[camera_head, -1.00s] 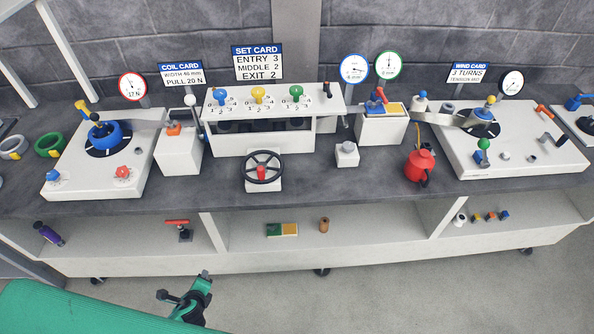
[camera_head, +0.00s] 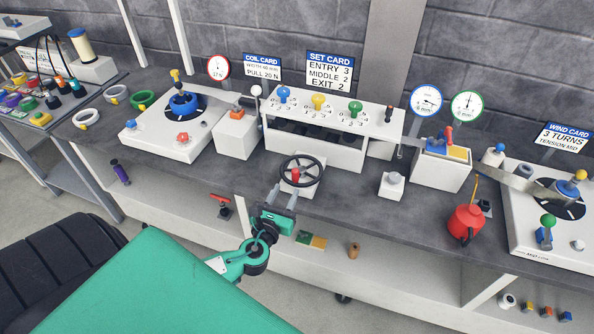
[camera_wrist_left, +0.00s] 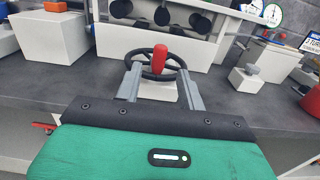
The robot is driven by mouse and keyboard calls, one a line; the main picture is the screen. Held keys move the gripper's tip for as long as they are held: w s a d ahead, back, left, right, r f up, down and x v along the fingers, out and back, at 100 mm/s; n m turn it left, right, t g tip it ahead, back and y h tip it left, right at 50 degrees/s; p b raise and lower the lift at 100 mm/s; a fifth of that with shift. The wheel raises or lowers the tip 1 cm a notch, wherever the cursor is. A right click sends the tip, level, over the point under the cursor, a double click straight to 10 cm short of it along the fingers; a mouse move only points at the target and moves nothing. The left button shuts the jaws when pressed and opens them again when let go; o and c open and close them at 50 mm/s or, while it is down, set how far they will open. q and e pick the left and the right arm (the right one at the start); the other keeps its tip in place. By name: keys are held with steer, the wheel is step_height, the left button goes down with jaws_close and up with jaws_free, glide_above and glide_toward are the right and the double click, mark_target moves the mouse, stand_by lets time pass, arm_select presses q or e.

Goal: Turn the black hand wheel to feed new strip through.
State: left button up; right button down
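The black hand wheel (camera_head: 301,170) with a red handle (camera_head: 295,173) stands on a small white block at the bench front, below the roller housing. In the left wrist view the wheel (camera_wrist_left: 133,57) is straight ahead, its red handle (camera_wrist_left: 160,57) upright between my fingers. My left gripper (camera_head: 283,195) is open, its two grey fingers apart at the near side of the wheel. In the left wrist view the fingers (camera_wrist_left: 161,84) reach the wheel's near rim; I cannot tell whether they touch it. My right gripper is not in view.
The white roller housing (camera_head: 385,124) with blue, yellow and green knobs stands behind the wheel. A white block (camera_head: 391,187) and a red can (camera_head: 464,223) are to its right. The dark bench top (camera_head: 345,190) beside the wheel is clear.

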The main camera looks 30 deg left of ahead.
mark_target(294, 175)
arm_select(q)
steer(key=p+x, duration=0.1)
steer(key=x, duration=0.7)
steer(key=shift+d+p, duration=0.1)
steer(key=shift+p, duration=0.2)
steer(key=shift+w, duration=0.45)
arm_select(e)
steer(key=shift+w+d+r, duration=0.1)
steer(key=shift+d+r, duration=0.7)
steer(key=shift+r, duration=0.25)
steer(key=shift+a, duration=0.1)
arm_select(q)
steer(key=shift+c, duration=1.1)
jaws_close()
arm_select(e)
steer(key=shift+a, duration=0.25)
